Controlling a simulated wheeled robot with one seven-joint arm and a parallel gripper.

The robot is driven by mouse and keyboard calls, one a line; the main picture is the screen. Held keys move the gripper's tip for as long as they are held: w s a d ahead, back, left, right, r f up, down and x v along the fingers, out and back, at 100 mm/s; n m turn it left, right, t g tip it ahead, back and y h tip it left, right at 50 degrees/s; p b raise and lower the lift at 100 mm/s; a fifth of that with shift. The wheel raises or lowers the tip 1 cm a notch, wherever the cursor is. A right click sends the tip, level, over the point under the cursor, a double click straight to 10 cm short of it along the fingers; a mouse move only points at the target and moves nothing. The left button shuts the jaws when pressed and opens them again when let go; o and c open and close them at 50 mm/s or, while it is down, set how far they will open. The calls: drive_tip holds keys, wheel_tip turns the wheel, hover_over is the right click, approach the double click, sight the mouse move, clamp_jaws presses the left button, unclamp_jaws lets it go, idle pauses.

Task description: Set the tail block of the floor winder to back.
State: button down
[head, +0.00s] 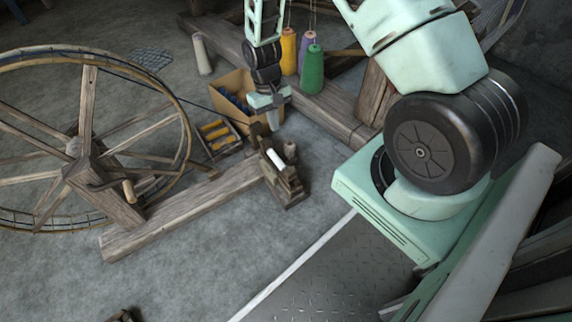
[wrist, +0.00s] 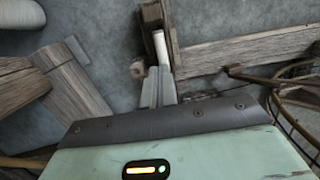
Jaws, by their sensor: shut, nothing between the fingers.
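The floor winder's tail block (head: 285,185) is a small dark wooden block at the right end of the winder's wooden beam (head: 180,215). It carries a pale spindle (head: 273,160) and a small round knob (head: 290,148). My gripper (head: 273,124) points down just above and behind the block, shut and empty. In the wrist view the shut fingers (wrist: 158,88) overlap the lower end of the pale spindle (wrist: 161,48); I cannot tell whether they touch it. Part of the tail block (wrist: 152,14) shows beyond them. The winder's large spoked wheel (head: 85,160) has a crank.
A cardboard box (head: 238,84) and a small tray of bobbins (head: 217,134) stand behind the beam. Thread cones, one of them green (head: 312,70), stand near a heavy timber (head: 335,115). The floor in front of the beam is mostly clear.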

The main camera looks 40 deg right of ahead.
sight(290, 173)
drive_tip(key=f+b, duration=0.2)
drive_tip(key=f, duration=0.1)
drive_tip(key=s+f+b, duration=0.1)
drive_tip(key=f+b, duration=0.1)
drive_tip(key=f, duration=0.1)
drive_tip(key=s+f+b, duration=0.1)
drive_tip(key=f+b, duration=0.1)
drive_tip(key=f, duration=0.2)
drive_tip(key=shift+s+a+f+b, duration=0.15)
drive_tip(key=shift+s+f+b, duration=0.55)
drive_tip(key=shift+s+b, duration=0.15)
drive_tip(key=shift+s+a+f+b, duration=0.1)
drive_tip(key=shift+s+f+b, duration=0.1)
drive_tip(key=shift+s, duration=0.25)
drive_tip(key=shift+s+a+f+b, duration=0.1)
drive_tip(key=shift+s+b, duration=0.1)
drive_tip(key=shift+s, duration=0.2)
drive_tip(key=shift+s+r, duration=0.1)
